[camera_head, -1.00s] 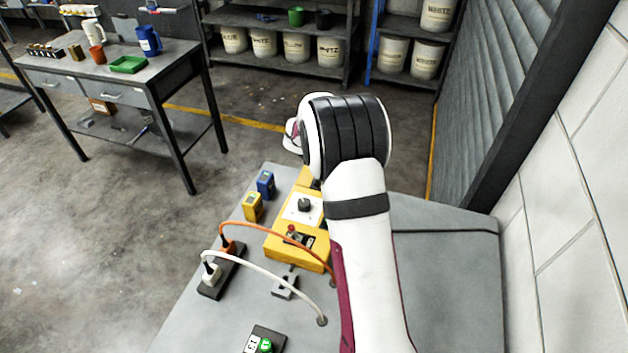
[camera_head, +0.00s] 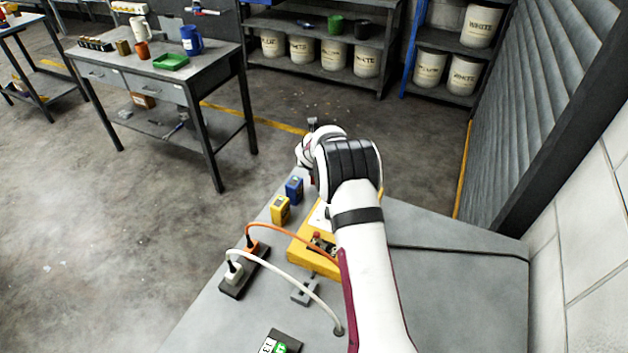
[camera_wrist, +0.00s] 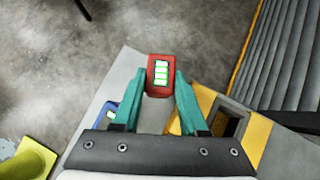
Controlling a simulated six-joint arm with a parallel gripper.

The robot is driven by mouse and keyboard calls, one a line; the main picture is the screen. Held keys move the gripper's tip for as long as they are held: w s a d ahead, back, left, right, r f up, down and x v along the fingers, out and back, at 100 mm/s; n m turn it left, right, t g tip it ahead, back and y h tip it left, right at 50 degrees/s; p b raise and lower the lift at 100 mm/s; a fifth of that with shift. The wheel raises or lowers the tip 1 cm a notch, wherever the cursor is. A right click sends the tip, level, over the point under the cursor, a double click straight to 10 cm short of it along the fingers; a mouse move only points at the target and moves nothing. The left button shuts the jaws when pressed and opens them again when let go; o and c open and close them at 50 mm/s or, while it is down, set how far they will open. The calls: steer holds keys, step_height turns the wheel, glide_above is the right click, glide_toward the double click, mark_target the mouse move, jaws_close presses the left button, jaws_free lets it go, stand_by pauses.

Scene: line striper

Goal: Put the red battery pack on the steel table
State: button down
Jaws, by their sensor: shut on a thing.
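The red battery pack (camera_wrist: 151,69) shows green bars on its face in the wrist view. My gripper (camera_wrist: 160,82) is shut on it, with teal fingers on both its sides. In the head view my wrist hides most of the gripper, and I cannot make out the red pack. A grey-topped table with drawers, likely the steel table (camera_head: 206,68), stands at the upper left, across open floor from my gripper. It bears a green tray (camera_head: 171,62), a blue jug (camera_head: 191,40), a white jug and small cups.
A blue pack (camera_head: 294,189) and a yellow pack (camera_head: 280,210) stand on the grey surface (camera_head: 450,280) below my arm. Beside them is a yellow unit (camera_head: 314,262). Orange and white cables arch from a black strip. Shelves with white buckets (camera_head: 366,60) stand behind.

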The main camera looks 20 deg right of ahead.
steer(key=shift+f, duration=0.85)
steer(key=shift+f, duration=0.1)
steer(key=shift+c, duration=2.2)
jaws_free()
